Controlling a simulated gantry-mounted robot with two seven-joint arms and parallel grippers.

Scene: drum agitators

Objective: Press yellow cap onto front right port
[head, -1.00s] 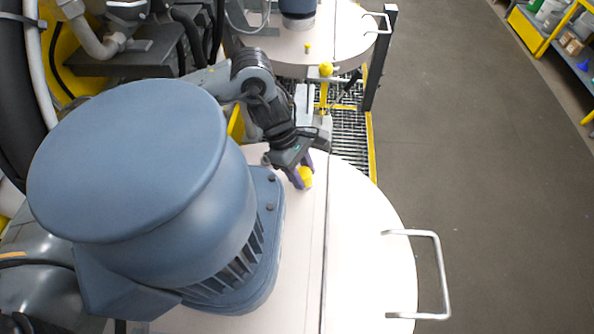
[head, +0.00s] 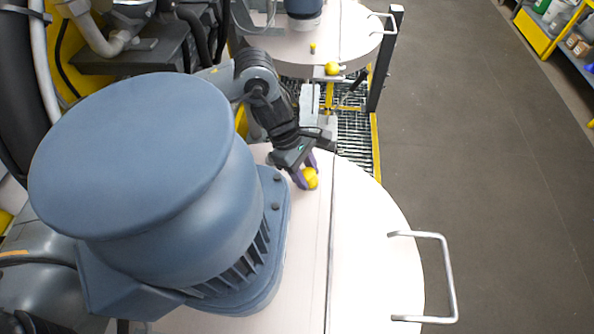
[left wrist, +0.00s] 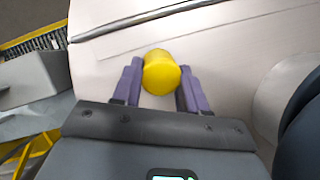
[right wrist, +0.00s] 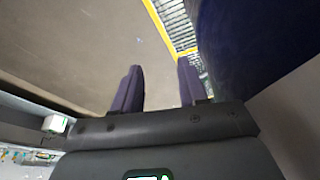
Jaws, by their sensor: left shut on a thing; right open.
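My left gripper (head: 305,176) is shut on a yellow cap (head: 311,178) at the far part of the near drum's pale lid (head: 370,240). In the left wrist view the cap (left wrist: 161,72) sits between the two purple fingers (left wrist: 158,88), against the lid's pale surface behind it. The cap and fingers hide whatever is under them, so I cannot tell whether a port is there or whether the cap touches the lid. My right gripper (right wrist: 156,88) is open and empty in the right wrist view, over grey floor and a grating; it does not show in the head view.
A large blue-grey agitator motor (head: 140,170) stands on the near lid, close to my left arm. A metal handle (head: 445,275) sticks out at the lid's right. Behind is a second drum lid (head: 350,45) with yellow caps.

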